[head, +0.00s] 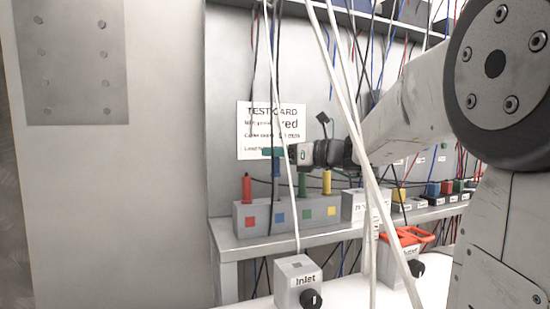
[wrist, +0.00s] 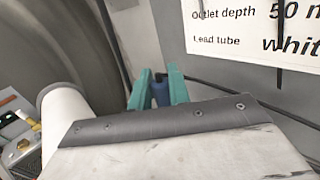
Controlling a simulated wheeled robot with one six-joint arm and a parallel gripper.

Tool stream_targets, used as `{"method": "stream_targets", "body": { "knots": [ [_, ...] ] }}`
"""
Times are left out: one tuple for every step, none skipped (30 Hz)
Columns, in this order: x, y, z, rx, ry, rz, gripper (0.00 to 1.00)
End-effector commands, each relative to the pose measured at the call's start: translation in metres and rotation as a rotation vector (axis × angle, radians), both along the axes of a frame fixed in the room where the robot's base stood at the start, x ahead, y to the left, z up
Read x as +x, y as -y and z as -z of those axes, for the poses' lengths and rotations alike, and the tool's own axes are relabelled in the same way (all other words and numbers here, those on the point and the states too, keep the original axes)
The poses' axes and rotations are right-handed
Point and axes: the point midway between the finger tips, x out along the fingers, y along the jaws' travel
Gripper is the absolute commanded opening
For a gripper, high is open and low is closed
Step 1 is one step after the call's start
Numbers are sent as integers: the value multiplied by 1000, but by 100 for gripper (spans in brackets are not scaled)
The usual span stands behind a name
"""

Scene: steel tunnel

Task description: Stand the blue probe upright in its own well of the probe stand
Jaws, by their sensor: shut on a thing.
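The grey probe stand (head: 264,228) sits on a shelf and carries red, blue, green and yellow squares on its front. My gripper (head: 275,152), with teal fingers, is shut on the blue probe (head: 276,168) above the blue-marked place. The probe looks about upright. Cables cross in front, so I cannot tell whether its lower end is inside the well. In the wrist view the blue probe (wrist: 160,93) shows between the two teal fingers (wrist: 158,97). The red probe (head: 247,188), green probe (head: 302,185) and yellow probe (head: 327,183) stand upright in the stand.
A test card (head: 262,116) is on the wall behind my gripper. White tubes (head: 345,85) and dark cables hang in front of the stand. An Inlet box (head: 297,283) with a black knob stands lower in front.

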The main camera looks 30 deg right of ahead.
Motion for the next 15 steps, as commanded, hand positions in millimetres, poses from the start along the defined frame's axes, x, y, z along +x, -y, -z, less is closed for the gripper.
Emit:
{"method": "stream_targets", "body": {
  "knots": [
    [0,0,-2,-1,1,0,0],
    [0,0,-3,0,0,0,0],
    [0,0,-5,0,0,0,0],
    [0,0,-6,0,0,0,0],
    [0,0,-7,0,0,0,0],
    [0,0,-9,0,0,0,0],
    [0,0,-10,0,0,0,0],
    [0,0,-11,-1,1,0,0],
    [0,0,-13,-1,1,0,0],
    [0,0,-14,-1,1,0,0],
    [0,0,-15,-1,1,0,0],
    [0,0,-16,0,0,0,0],
    [0,0,-17,0,0,0,0],
    [0,0,-17,-1,-1,0,0],
    [0,0,-17,0,-1,0,0]
  ]
}}
